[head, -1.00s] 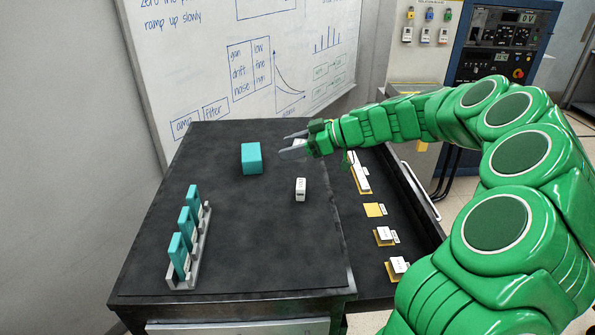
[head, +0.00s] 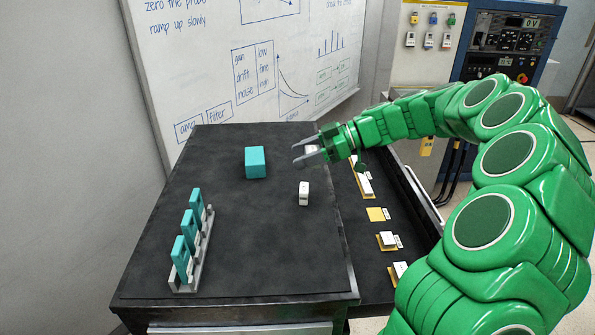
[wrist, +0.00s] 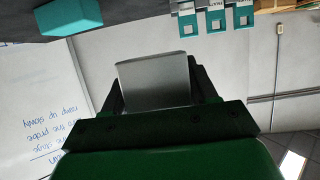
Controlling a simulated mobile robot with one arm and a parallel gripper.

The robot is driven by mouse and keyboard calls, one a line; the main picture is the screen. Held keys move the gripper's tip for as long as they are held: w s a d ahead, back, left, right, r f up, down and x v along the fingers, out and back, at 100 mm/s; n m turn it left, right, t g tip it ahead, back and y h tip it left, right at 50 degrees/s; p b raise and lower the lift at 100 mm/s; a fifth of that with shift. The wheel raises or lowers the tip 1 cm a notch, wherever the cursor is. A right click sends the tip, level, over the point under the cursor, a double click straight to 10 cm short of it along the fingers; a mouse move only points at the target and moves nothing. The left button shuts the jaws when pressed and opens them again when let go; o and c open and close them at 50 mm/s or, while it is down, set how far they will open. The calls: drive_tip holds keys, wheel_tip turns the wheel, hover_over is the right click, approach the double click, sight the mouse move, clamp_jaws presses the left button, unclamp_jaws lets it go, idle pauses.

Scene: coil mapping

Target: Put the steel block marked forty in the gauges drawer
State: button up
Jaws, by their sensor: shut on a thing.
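My gripper (head: 306,151) is above the far right part of the black cabinet top (head: 240,240), fingers pointing left. It is shut on a pale steel block (head: 311,149), mostly hidden by the fingers in the head view. In the wrist view a plain grey face (wrist: 153,82) fills the space between the jaws; no mark can be read on it. Another small white-grey block (head: 303,193) stands upright on the top, just below the gripper in the picture, its mark too small to read. An open drawer (head: 362,275) to the right holds pale blocks on yellow pads; its label is not readable.
A teal block (head: 256,162) stands on the cabinet top left of the gripper. A grey rack (head: 200,262) with three teal pieces stands near the left edge. The front middle of the top is clear.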

drive_tip(key=w+a+f, duration=0.1)
drive_tip(key=w+f, duration=0.3)
drive_tip(key=w, duration=0.4)
hover_over(294, 174)
drive_tip(key=s, duration=0.2)
wheel_tip(294, 174, down, 4)
drive_tip(key=shift+w+d+r, duration=0.1)
drive_tip(key=shift+w, duration=0.05)
drive_tip(key=shift+w+f, duration=0.7)
drive_tip(key=shift+f, duration=1.55)
drive_tip(key=shift+f, duration=0.1)
drive_tip(key=o, duration=1.2)
drive_tip(key=shift+f, duration=0.1)
